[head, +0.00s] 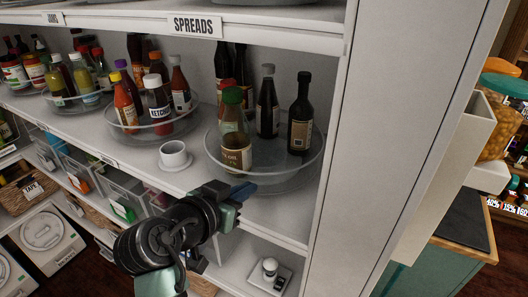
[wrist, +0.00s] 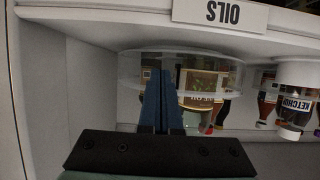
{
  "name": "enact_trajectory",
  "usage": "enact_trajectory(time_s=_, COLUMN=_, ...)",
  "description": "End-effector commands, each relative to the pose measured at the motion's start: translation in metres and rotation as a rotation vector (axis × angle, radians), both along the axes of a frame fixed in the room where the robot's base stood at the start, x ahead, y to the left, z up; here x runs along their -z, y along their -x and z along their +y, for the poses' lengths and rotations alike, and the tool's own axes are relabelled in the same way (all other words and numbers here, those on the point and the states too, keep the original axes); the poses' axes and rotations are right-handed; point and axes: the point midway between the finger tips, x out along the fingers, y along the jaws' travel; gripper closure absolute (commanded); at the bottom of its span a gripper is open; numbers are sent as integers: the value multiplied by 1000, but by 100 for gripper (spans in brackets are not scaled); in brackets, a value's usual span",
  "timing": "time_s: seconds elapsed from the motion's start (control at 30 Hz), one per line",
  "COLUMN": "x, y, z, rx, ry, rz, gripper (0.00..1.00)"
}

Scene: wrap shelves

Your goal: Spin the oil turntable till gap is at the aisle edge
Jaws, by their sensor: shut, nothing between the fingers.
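The oil turntable (head: 292,171) is a clear round tray with a raised rim at the right end of the shelf. A green-capped oil bottle (head: 235,150) stands at its front left. Dark bottles stand at its back and right (head: 301,115). Bare space shows at the front, right of the green-capped bottle. My gripper (head: 243,191) is shut and empty, at the turntable's front edge below the oil bottle. In the wrist view, the picture is upside down; the blue fingers (wrist: 160,88) overlap the turntable rim (wrist: 133,68). I cannot tell whether they touch it.
A white cup on a saucer (head: 174,156) stands at the shelf edge left of the turntable. Another turntable with a ketchup bottle (head: 158,104) is beyond it. A white upright panel (head: 338,130) closes the right side. The OILS label (wrist: 222,13) is on the shelf edge.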

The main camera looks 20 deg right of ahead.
Motion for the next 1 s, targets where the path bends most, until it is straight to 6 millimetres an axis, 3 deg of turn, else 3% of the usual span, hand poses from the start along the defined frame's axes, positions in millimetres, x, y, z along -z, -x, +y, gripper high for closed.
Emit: enact_trajectory(time_s=1.0, x=0, y=-17, z=16, rx=0, ry=-1, rz=1, gripper=100)
